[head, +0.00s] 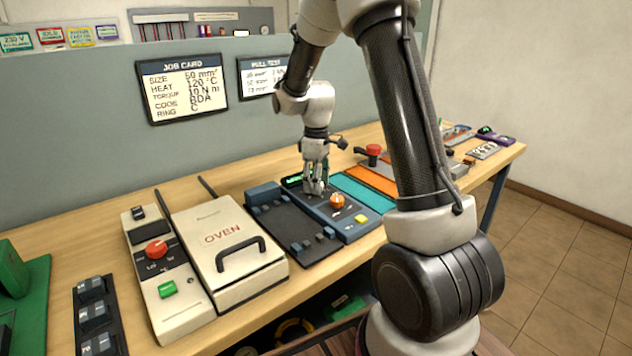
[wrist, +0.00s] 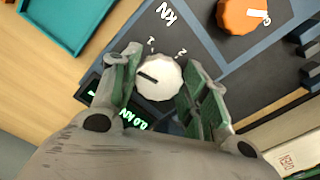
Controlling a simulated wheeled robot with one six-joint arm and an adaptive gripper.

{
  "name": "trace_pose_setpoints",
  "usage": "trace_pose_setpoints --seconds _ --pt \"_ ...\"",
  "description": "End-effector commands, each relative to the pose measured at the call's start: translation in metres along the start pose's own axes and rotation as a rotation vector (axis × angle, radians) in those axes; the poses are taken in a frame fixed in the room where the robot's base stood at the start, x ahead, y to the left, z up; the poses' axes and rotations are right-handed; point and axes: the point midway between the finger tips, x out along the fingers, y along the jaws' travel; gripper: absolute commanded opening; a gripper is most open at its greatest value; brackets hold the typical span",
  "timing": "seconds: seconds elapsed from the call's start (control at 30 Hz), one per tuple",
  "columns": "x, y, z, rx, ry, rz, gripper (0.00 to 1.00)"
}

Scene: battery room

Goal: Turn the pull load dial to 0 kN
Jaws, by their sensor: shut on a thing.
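The pull load dial (wrist: 160,77) is a round white knob with a dark pointer mark, seen in the wrist view on a dark blue panel. The mark points to the picture's left, toward one finger. White marks, one a 2, and the letters kN are printed above the dial. My gripper (wrist: 162,82) is shut on the dial, one green-padded finger at each side. A display (wrist: 127,118) below left, partly behind a finger, reads 0.0 kN in green. In the head view my gripper (head: 316,180) points down over the blue unit (head: 350,230) and hides the dial.
An orange knob (head: 337,201) and a yellow button (head: 361,219) are close to my gripper on the same unit. A dark tray (head: 290,230) and the oven (head: 222,240) stand left. Teal (head: 362,192) and orange trays lie right.

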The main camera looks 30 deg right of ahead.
Motion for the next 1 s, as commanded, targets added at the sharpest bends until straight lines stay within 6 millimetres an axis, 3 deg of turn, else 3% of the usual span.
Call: trace_pose_setpoints --seconds 0.4,1.0 --pt "-0.0006 0.0019 -0.0006 -0.229 0.001 0.002 0.21" --pt "-0.0007 0.0023 -0.0006 -0.278 0.001 0.002 0.21"
